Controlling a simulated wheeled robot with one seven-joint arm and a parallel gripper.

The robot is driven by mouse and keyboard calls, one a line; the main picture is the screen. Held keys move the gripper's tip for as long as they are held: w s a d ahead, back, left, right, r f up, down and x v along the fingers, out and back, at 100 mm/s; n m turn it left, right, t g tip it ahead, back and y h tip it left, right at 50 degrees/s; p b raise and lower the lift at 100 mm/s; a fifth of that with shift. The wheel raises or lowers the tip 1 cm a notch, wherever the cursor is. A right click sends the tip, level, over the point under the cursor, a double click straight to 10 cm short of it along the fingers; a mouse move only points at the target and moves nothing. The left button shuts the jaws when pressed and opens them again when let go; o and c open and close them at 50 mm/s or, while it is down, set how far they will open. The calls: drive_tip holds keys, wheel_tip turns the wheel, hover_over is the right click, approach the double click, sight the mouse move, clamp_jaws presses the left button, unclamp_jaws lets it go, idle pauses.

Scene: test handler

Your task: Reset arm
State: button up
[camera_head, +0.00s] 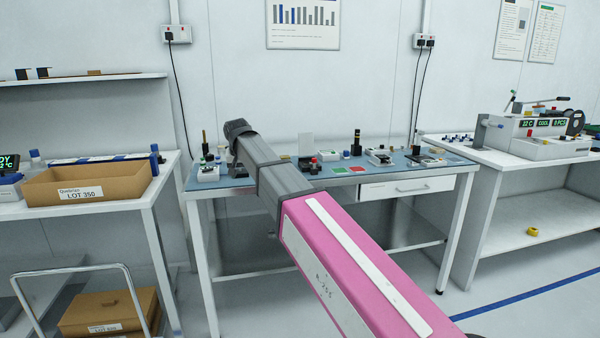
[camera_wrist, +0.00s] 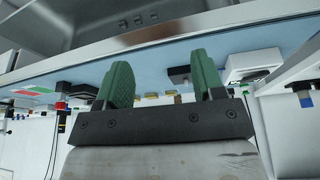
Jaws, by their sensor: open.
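My arm, grey and pink, reaches from the lower right over the middle workbench (camera_head: 345,184) in the head view. My gripper is hard to make out there, at the far end of the arm. In the wrist view my gripper (camera_wrist: 163,85) shows two green fingers held wide apart. Nothing is between the fingertips. The blue bench top (camera_wrist: 150,62) lies beyond them, with small parts along it. The wrist picture appears turned upside down.
A cardboard box marked LOT 350 (camera_head: 88,186) sits on the left table. A device with green displays (camera_head: 540,133) stands on the right table. On the middle bench are green and red patches (camera_head: 347,170) and several small fixtures. A trolley handle (camera_head: 72,270) stands at the lower left.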

drive_tip(key=s+d+f+g, duration=0.1)
drive_tip(key=s+d+f, duration=0.1)
drive_tip(key=d+f, duration=1.1)
drive_tip(key=s+d+f+g, duration=0.1)
drive_tip(key=s+d+f, duration=0.8)
drive_tip(key=d+f, duration=0.3)
drive_tip(key=s+d+f+m+g, duration=0.1)
drive_tip(key=s+d+f, duration=0.8)
drive_tip(key=d+f, duration=0.3)
drive_tip(key=shift+s+d+g, duration=0.3)
drive_tip(key=shift+d+g, duration=0.1)
drive_tip(key=shift+d, duration=0.7)
